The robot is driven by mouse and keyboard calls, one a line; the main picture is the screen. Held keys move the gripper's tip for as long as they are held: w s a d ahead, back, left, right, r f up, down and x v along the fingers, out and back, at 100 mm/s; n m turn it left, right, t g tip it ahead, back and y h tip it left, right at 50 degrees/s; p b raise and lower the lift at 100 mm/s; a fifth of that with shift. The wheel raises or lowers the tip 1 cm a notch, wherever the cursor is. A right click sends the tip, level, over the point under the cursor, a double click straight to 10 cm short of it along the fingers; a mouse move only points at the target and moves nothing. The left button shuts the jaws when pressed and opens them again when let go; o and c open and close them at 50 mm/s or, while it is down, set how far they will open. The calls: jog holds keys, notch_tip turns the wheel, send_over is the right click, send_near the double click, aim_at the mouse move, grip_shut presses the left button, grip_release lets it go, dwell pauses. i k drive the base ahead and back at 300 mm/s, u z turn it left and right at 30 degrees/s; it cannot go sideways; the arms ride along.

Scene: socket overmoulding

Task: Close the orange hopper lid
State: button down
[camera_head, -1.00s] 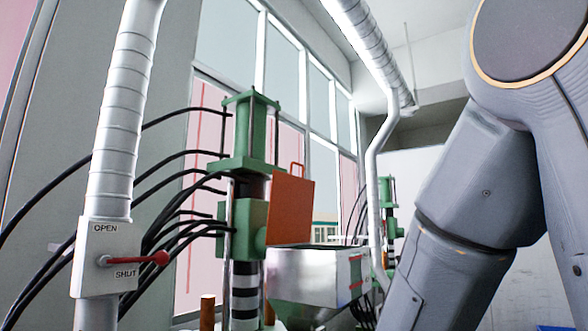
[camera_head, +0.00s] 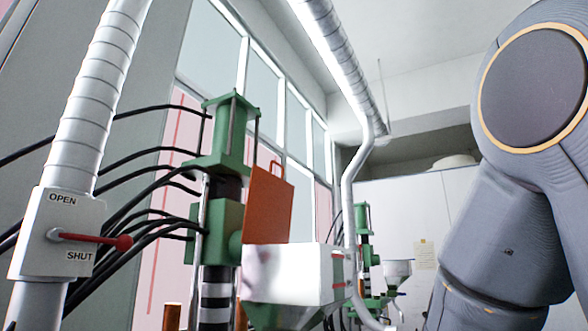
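The orange hopper lid (camera_head: 268,206) stands upright, open, at the back edge of the metal hopper (camera_head: 290,272). A loop handle (camera_head: 277,166) sits on the lid's top edge. The hopper is a pale metal box that narrows downward, and its lower part runs out of the picture. My arm fills the right side of the picture, with its lower end cut off at the bottom edge. My gripper is not in view, so I cannot see whether it is open or shut.
A green press (camera_head: 216,226) with black hoses stands just left of the lid. A pipe valve box (camera_head: 57,233) with a red handle is at left. A second green machine (camera_head: 364,240) is farther back. A silver duct (camera_head: 338,72) runs overhead.

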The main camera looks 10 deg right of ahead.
aim_at(270, 207)
jog(key=z, duration=1.85)
jog(key=k, duration=0.85)
jog(key=u, duration=0.95)
